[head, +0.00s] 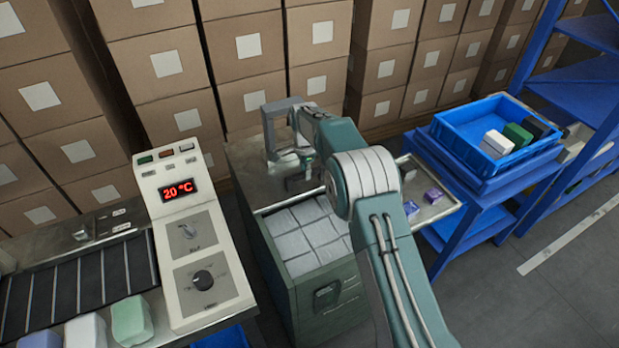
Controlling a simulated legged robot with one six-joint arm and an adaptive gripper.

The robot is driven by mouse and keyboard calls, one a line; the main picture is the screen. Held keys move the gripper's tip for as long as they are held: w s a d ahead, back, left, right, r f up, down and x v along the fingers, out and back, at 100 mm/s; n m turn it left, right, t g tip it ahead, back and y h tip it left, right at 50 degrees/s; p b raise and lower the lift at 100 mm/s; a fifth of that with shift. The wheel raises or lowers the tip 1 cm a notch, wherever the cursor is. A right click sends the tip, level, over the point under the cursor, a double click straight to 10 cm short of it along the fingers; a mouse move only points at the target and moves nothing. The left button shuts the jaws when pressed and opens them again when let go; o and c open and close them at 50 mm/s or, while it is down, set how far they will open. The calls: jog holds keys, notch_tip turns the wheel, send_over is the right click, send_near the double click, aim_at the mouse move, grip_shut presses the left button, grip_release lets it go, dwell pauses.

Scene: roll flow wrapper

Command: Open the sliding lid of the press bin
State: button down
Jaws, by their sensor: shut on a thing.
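The press bin (338,297) is a grey-green box in the middle of the head view. Its front part is open at the top, and rows of pale wrapped blocks (291,243) show inside. The grey metal sliding lid (244,170) lies over the far part of the bin, back from the opening. My gripper (303,178) is at the lid's near edge, shut on what looks like the dark lid handle. My arm and wrist hide much of the grip and the right side of the lid.
A control panel (190,230) reading 20 °C and a conveyor (75,285) stand at the left. A metal side tray (432,212) with small packs is right of the bin. A blue crate (470,148) stands farther right. Stacked cartons (245,60) close off the back. Floor is clear at lower right.

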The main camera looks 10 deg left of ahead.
jog(key=shift+w+a+f, duration=0.1)
jog(key=shift+w+a, duration=0.25)
jog(key=shift+w, duration=0.15)
jog(key=c, duration=0.6)
grip_release()
jog(key=shift+o, duration=0.2)
notch_tip(320, 180, up, 12)
jog(key=shift+a, duration=0.1)
